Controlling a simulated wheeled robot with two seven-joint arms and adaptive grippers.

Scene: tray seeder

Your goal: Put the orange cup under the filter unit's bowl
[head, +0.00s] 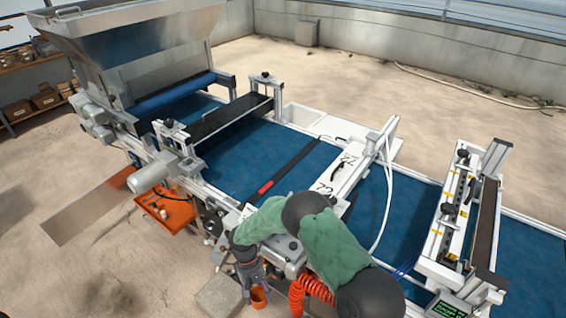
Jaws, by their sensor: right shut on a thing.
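My right gripper (254,284) points down at the near side of the seeder line and is shut on the small orange cup (260,298). The cup shows just below the fingers, partly covered by them, and looks roughly upright. Small dark and grey fittings sit on the machine's near side, left of my right gripper. The filter unit and its bowl are too small and too covered there to tell apart clearly. My left gripper is not in view.
A grey slab (219,296) lies on the floor left of the cup. A coiled orange hose (312,288) hangs right of it. An orange tray (168,211) with small parts sticks out at the left. The blue conveyor belt (250,155) lies behind. Sandy floor is free at lower left.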

